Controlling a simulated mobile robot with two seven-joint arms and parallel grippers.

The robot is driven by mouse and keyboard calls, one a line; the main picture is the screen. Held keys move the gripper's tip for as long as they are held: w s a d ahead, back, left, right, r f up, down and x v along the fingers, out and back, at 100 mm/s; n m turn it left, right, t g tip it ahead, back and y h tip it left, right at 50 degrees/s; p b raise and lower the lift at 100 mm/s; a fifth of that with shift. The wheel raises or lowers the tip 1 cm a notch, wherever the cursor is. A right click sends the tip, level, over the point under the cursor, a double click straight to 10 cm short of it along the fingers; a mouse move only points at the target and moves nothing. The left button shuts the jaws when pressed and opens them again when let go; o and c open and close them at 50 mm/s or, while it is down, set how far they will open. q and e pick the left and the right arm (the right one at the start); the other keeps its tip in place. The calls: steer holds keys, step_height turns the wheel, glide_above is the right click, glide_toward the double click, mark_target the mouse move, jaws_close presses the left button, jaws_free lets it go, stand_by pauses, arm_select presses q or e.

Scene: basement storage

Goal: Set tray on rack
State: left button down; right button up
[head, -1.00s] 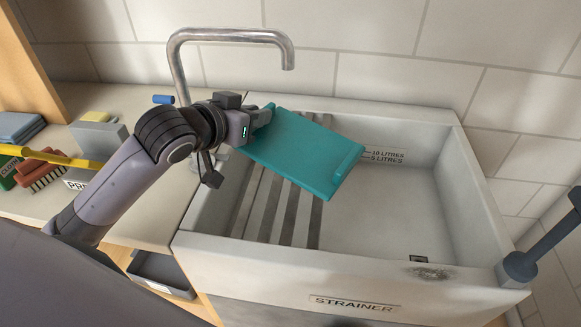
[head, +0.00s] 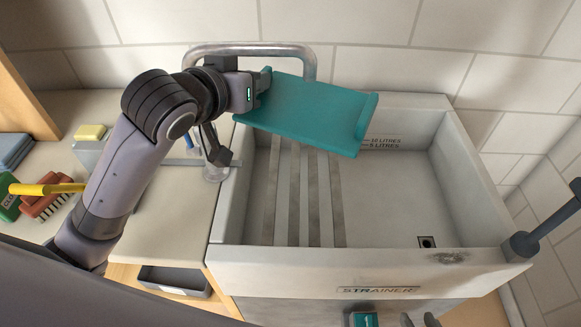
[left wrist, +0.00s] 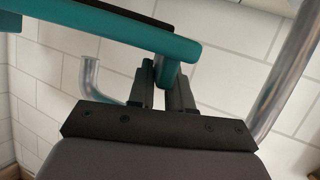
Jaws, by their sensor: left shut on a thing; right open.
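The teal tray (head: 310,108) is held above the back left part of the sink, tilted, with a raised lip on its right end. My left gripper (head: 266,82) is shut on the tray's left end. In the left wrist view the fingers (left wrist: 167,75) close on a teal part under the tray's edge (left wrist: 125,30). The rack looks to be the row of pale slats (head: 295,200) in the left of the sink, below the tray; the tray hides their far ends.
The white sink (head: 480,190) has a STRAINER label on its front; its right part is clear. A metal tap (head: 245,48) arches behind the tray. A small teal item (head: 362,320) shows at the bottom.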

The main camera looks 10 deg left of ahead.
arm_select(q)
steer(key=shift+r, duration=0.3)
steer(key=shift+f, duration=0.1)
step_height(320, 180, down, 20)
steer(key=b, duration=0.2)
steer(key=shift+b, duration=0.3)
steer(key=c, duration=1.1)
jaws_free()
steer(key=shift+o, duration=0.3)
steer(key=v, duration=1.2)
